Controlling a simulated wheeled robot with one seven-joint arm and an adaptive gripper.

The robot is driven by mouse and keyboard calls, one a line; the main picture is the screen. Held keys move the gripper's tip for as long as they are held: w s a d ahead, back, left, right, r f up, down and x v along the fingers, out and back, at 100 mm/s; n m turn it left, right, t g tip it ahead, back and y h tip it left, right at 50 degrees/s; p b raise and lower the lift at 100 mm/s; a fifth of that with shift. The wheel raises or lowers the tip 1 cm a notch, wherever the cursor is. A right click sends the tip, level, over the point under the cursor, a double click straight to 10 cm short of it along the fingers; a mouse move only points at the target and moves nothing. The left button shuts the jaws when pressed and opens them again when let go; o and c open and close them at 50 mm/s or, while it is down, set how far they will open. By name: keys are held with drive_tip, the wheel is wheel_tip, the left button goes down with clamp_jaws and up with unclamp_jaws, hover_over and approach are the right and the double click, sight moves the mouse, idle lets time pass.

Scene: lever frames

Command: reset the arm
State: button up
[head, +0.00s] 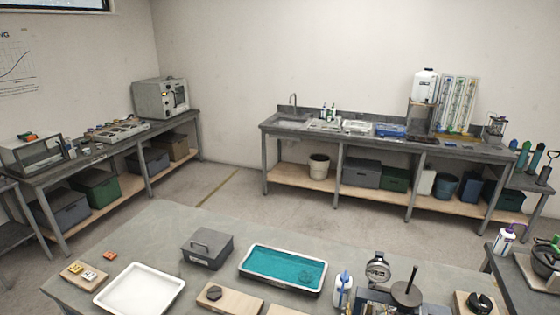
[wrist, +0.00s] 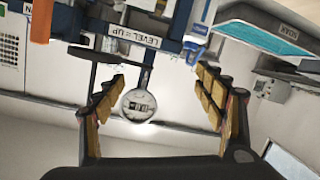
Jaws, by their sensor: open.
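My gripper (wrist: 160,77) shows in the wrist view with its two padded fingers spread wide apart and nothing held between them. A round gauge (wrist: 139,103) appears in the gap between the fingers, beyond the tips; I see no contact. A label reading "LEVEL = UP" (wrist: 137,37) appears upside down above it, on a dark and blue apparatus. In the head view a round gauge (head: 377,269) stands on the near bench's apparatus, beside a dark disc on a post (head: 406,293). My gripper is not visible in the head view.
The near bench (head: 165,225) carries a teal-filled tray (head: 285,268), an empty white tray (head: 138,290), a grey lidded box (head: 207,247) and a white-and-blue bottle (head: 341,290). Open floor (head: 240,195) separates it from the back bench (head: 390,145) and left bench (head: 110,150).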

drive_tip(key=s+a+f+g+y, duration=0.3)
drive_tip(key=a+f+g, duration=0.15)
drive_tip(key=f, duration=0.25)
drive_tip(key=s+a+r+g+y, duration=0.1)
drive_tip(key=s+a+g+y, duration=0.25)
drive_tip(key=s+a, duration=0.25)
drive_tip(key=s+d+r, duration=0.1)
drive_tip(key=s+r, duration=0.2)
drive_tip(key=r, duration=0.3)
drive_tip(key=s+d+r+h+b, duration=0.1)
drive_tip(key=s+r, duration=0.3)
drive_tip(key=r, duration=0.3)
drive_tip(key=s+d+r, duration=0.1)
drive_tip(key=s+r, duration=0.3)
drive_tip(key=r, duration=0.3)
drive_tip(key=shift+s+d+r+g+b, duration=0.15)
drive_tip(key=shift+d+r+g+b, duration=0.1)
drive_tip(key=shift+g+b, duration=0.05)
